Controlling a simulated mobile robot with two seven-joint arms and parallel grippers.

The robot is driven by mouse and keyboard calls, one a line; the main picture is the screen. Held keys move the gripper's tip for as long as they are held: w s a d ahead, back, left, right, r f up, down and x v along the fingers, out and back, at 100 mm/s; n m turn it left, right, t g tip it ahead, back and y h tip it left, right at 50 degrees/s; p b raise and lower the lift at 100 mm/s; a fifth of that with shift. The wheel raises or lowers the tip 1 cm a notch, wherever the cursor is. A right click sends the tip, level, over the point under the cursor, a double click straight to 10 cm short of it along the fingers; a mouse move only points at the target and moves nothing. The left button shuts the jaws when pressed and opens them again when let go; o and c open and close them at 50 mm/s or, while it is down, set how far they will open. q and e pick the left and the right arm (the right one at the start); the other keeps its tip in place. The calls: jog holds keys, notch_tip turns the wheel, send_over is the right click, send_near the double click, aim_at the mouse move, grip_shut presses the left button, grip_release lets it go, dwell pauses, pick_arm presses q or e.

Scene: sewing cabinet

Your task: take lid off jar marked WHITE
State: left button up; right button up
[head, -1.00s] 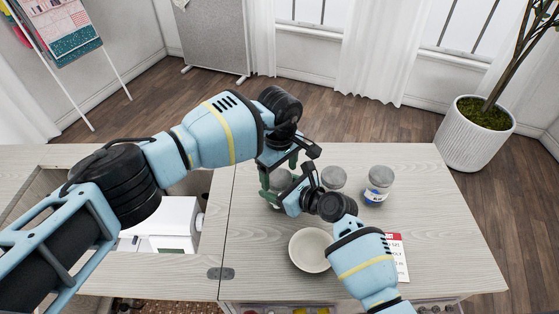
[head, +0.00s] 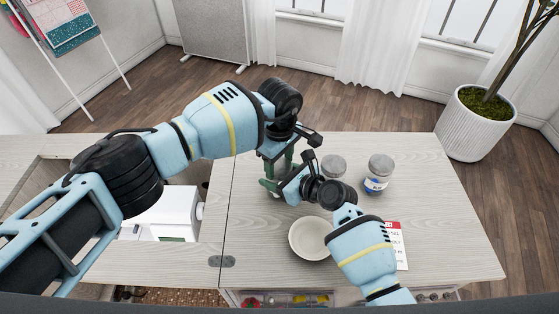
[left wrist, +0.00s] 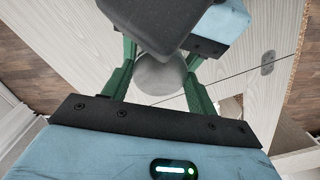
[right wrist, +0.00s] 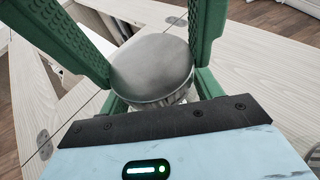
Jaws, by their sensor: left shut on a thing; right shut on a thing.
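A jar with a round grey lid stands between my two grippers; its lid shows in the left wrist view (left wrist: 160,75) and the right wrist view (right wrist: 152,68), with a little clear side below the rim. My left gripper (head: 280,172) reaches down from behind it and is shut on the jar. My right gripper (head: 276,186) comes from the front right and is also shut on it. I cannot tell which of them grips the lid and which the body. The jar's label is hidden, so I cannot read WHITE. The lid appears seated on the jar.
Two more grey-lidded jars stand to the right: one close by (head: 333,166) and one with a blue label (head: 378,176). A cream bowl (head: 311,238) is in front, beside a red-and-white card (head: 395,240) partly behind my right arm. The table's right side is clear.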

pick_arm(q)
jog(key=n, duration=0.5)
jog(key=shift+n, duration=0.3)
jog(key=o, duration=1.1)
jog(key=shift+r, duration=2.3)
jog(key=shift+c, duration=0.4)
